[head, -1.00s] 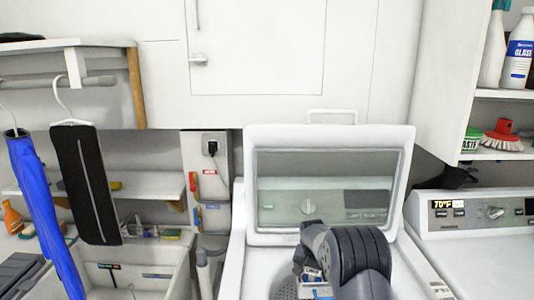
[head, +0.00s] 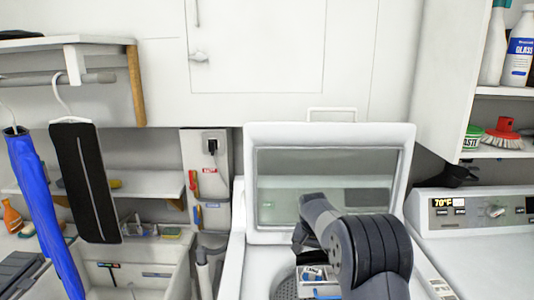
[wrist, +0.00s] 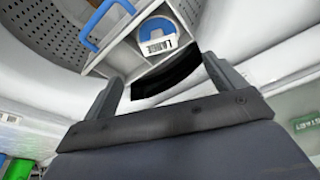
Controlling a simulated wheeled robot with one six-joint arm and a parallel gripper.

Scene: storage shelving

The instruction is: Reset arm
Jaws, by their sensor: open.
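My dark grey arm (head: 370,250) reaches over the open top-loading washer (head: 235,265) in the head view. My gripper (wrist: 164,70) shows in the wrist view with its two fingers spread apart. I see nothing held between them. Beyond the fingers is a light box-like item with a blue handle (wrist: 100,22) and a blue-and-white labelled part (wrist: 156,38). A perforated drum wall (wrist: 45,28) shows beside it. In the head view a small part of the item (head: 318,274) shows inside the drum under my arm.
The washer's raised lid (head: 325,185) stands close behind my arm. A second machine with a control panel (head: 490,208) is at the right. Shelves with bottles (head: 517,60) are at the upper right.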

